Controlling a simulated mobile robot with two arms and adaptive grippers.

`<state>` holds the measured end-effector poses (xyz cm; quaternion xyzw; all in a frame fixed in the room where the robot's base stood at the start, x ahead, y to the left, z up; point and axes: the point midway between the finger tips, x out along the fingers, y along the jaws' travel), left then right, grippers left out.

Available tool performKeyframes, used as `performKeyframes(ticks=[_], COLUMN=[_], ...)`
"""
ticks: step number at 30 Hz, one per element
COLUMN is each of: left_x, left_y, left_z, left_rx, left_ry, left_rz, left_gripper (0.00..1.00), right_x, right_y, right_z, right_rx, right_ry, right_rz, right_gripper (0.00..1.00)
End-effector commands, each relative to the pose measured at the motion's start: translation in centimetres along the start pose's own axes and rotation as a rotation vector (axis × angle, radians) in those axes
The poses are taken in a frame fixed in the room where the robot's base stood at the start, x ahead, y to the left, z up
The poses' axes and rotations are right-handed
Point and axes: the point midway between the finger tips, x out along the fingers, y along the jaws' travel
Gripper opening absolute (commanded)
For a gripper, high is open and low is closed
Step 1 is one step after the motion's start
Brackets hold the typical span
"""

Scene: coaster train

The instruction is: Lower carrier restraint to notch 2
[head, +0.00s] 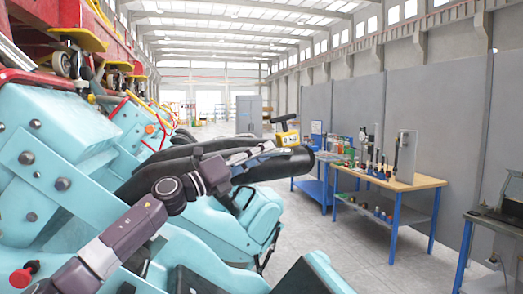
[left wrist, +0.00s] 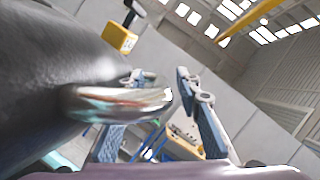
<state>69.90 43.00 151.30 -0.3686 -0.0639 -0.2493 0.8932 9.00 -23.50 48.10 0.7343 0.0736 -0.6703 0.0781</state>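A black padded restraint (head: 285,166) reaches out from the light-blue ride car (head: 55,165) in the head view. Its dark surface (left wrist: 45,85) fills the left of the left wrist view, with a shiny metal bar (left wrist: 115,102) projecting from it. My left gripper (head: 262,151) lies along the restraint near its outer end. In the left wrist view its two fingers (left wrist: 160,85) are spread apart. The bar's rounded end shows between them, in front of the left finger, with a gap to the right one. I cannot tell whether it touches a finger. Notch marks are not visible. My right gripper is not in view.
A yellow block with a dark handle (head: 286,139) shows just beyond the restraint. A wooden-topped workbench (head: 418,183) with tools stands at the right by a grey partition (head: 450,110). Grey floor (head: 350,250) lies clear between car and bench. More blue seats line the left.

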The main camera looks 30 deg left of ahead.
Motion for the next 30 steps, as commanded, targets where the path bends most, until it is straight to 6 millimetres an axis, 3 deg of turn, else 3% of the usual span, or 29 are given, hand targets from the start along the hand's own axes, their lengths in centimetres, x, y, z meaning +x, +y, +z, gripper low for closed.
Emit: performKeyframes(ticks=[6,15,26,30], left_x=[0.0,0.0,-0.1,-0.6], left_y=[0.1,0.1,0.2,1.4], left_z=[0.0,0.0,-0.1,-0.2], left_rx=[0.0,0.0,0.0,0.006], left_ry=[0.0,0.0,0.002,0.02], left_rz=[0.0,0.001,0.003,0.019], left_gripper=[0.32,0.0,0.0,0.0], right_x=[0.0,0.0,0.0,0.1], right_y=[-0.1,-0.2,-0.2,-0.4], right_z=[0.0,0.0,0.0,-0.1], right_rx=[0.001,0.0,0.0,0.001], right_ry=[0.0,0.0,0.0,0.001], right_rz=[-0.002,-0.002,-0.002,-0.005], right_gripper=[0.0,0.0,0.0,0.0])
